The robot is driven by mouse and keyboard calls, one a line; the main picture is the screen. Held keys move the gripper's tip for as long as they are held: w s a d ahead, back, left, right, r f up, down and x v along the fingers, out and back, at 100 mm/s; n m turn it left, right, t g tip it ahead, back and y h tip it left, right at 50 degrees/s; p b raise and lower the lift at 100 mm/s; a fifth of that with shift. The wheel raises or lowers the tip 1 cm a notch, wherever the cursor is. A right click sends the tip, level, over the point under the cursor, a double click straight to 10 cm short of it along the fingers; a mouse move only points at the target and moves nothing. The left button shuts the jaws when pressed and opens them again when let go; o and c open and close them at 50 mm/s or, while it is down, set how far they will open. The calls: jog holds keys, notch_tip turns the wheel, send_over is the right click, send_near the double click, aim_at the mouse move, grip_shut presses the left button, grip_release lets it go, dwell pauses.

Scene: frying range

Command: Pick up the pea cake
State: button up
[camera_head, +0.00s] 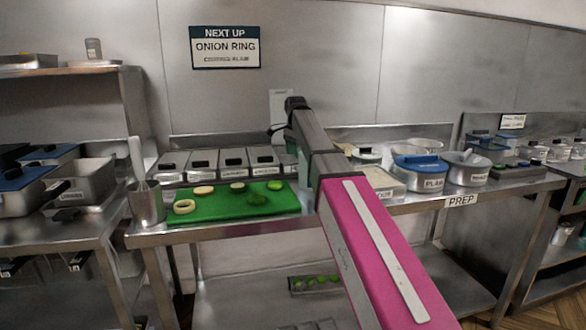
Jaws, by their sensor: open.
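A green cutting board (222,214) lies on the steel prep table. Two green pieces lie on its right half: a flat round one (275,185) near the back right and a darker, lumpier one (257,198) just in front of it. Either looks like it could be the pea cake; I cannot tell which. My arm rises from the lower right, and my gripper (275,131) shows only as a small dark part at its far end. It is open, behind and above the board's right end, apart from the green pieces. My arm may hide part of it.
A pale ring (184,207) and two pale rounds (204,190) (238,187) share the board. Lidded steel bins (234,161) stand behind it, a steel pot (146,202) to its left. A tray of green pieces (316,281) sits below.

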notch_tip(320, 180, down, 5)
jog(key=shift+w+d, duration=0.1)
jog(key=shift+w, duration=0.05)
jog(key=c, duration=0.4)
jog(key=shift+r, duration=0.1)
